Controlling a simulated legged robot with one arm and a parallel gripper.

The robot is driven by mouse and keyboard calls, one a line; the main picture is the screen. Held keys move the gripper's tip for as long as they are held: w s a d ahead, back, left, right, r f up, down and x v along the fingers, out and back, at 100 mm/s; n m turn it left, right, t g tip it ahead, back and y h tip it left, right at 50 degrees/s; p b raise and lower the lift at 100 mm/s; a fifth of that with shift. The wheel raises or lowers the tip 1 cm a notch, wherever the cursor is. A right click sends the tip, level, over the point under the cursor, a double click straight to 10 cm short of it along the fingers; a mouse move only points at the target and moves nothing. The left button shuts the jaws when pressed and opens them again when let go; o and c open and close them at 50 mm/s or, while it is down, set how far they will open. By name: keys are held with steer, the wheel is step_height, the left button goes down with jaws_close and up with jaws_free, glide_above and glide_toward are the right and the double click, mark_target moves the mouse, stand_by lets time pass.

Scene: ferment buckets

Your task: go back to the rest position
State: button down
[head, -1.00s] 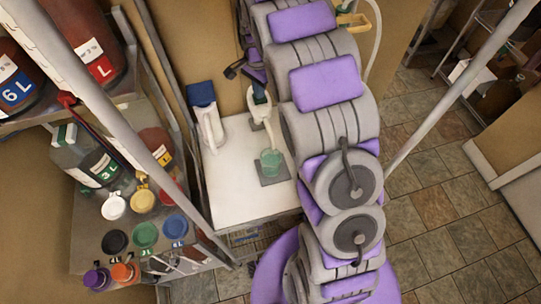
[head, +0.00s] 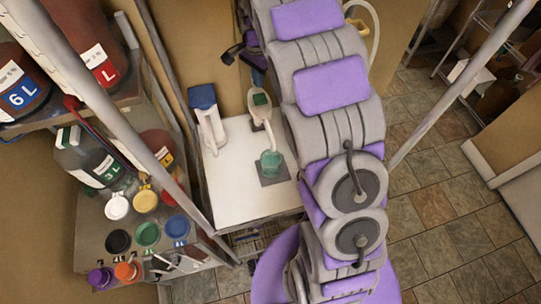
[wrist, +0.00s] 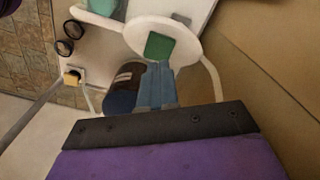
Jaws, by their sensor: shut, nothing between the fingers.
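My gripper (head: 258,80) shows only in part in the head view, beside my purple and grey arm. It hangs over the far end of the white worktop. In the wrist view my gripper (wrist: 157,70) has its blue-grey fingers together, with nothing between them. Just beyond the fingertips is a white stand with a round head and a green square (wrist: 159,46); this green-topped head (head: 261,100) also shows in the head view. I cannot tell whether the fingers touch it.
A green cup (head: 270,162) stands on a dark pad on the white worktop (head: 235,200). A blue-topped white device (head: 205,108) stands to its left. A rack with bottles and coloured lids (head: 147,234) is at the left. Tiled floor (head: 440,220) is open at the right.

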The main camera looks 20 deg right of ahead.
steer(key=shift+f, duration=0.1)
stand_by(0.3)
steer(key=s+r+n+b, duration=0.2)
steer(key=s+n+b, duration=0.45)
steer(key=s, duration=1.35)
steer(key=s+f+n+g+b, duration=0.1)
steer(key=s+f+n+b, duration=0.1)
steer(key=s, duration=0.8)
steer(key=s+f+n+b, duration=0.3)
steer(key=s+f, duration=0.1)
steer(key=s, duration=0.7)
steer(key=shift+f+g, duration=0.4)
steer(key=shift+s+n, duration=0.15)
steer(key=shift+n, duration=0.1)
